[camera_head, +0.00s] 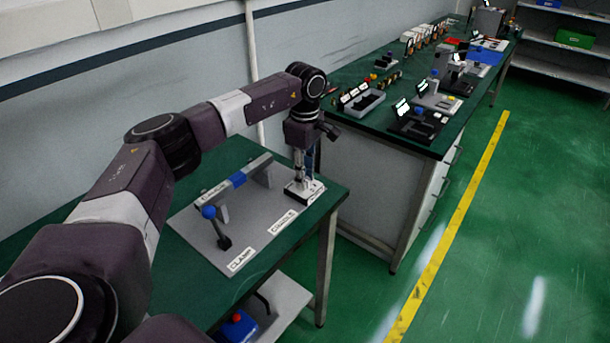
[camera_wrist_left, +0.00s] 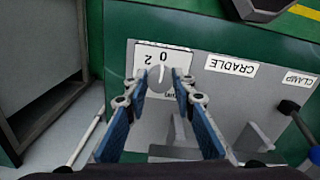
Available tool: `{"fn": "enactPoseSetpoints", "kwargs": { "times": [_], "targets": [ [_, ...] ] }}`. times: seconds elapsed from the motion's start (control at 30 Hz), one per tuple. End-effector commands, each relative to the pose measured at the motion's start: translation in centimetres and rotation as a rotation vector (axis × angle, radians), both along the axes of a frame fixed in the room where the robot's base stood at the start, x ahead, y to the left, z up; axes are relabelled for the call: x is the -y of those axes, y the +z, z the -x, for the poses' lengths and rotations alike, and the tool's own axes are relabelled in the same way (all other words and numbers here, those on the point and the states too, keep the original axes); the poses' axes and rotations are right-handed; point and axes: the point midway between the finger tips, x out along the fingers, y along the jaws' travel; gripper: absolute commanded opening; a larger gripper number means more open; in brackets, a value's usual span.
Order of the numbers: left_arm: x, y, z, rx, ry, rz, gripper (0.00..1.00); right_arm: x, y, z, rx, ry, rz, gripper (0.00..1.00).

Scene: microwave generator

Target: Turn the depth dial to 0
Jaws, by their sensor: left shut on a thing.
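The depth dial (camera_wrist_left: 158,78) is a small grey knob on a white panel (camera_wrist_left: 180,52) marked with the digits 2 and 0, which appear upside down in the left wrist view. A light mark on the knob points up toward the 0, as far as I can tell. My left gripper (camera_wrist_left: 159,80) is shut on the dial, with one finger on each side of it. In the head view, my left gripper (camera_head: 303,181) points down onto the white panel (camera_head: 313,190) at the board's right corner and hides the dial there. My right gripper is not in view.
The grey board (camera_head: 255,222) carries a blue-knobbed clamp lever (camera_head: 209,212), a bar with a blue part (camera_head: 238,179), and CLAMP and CRADLE labels. A second green bench (camera_head: 432,140) with several small devices stands beyond. The floor at right is clear.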

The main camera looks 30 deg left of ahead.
Motion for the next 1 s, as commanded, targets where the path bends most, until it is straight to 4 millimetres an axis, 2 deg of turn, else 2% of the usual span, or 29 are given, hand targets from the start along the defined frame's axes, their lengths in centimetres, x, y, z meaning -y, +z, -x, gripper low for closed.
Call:
{"fn": "enactPoseSetpoints", "kwargs": {
  "times": [0.3,0.33,0.47,0.77,0.87,1.0],
  "targets": [
    [0.0,0.2,-0.1,0.005,-0.002,-0.001,0.0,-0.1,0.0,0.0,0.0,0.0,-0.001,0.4],
    [0.0,0.2,-0.1,0.005,-0.002,-0.001,0.27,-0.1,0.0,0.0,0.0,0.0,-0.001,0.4],
    [0.0,0.1,-0.1,0.004,-0.001,-0.001,0.41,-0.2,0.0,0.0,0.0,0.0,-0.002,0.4],
    [0.0,0.2,0.0,0.002,-0.001,0.0,0.41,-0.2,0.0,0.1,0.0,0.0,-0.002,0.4],
    [0.0,1.0,-0.1,0.003,0.0,0.0,0.41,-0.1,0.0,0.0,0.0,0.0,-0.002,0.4],
    [0.0,3.5,-0.2,0.007,0.0,0.0,0.41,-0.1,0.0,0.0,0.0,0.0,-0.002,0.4]
  ]
}}
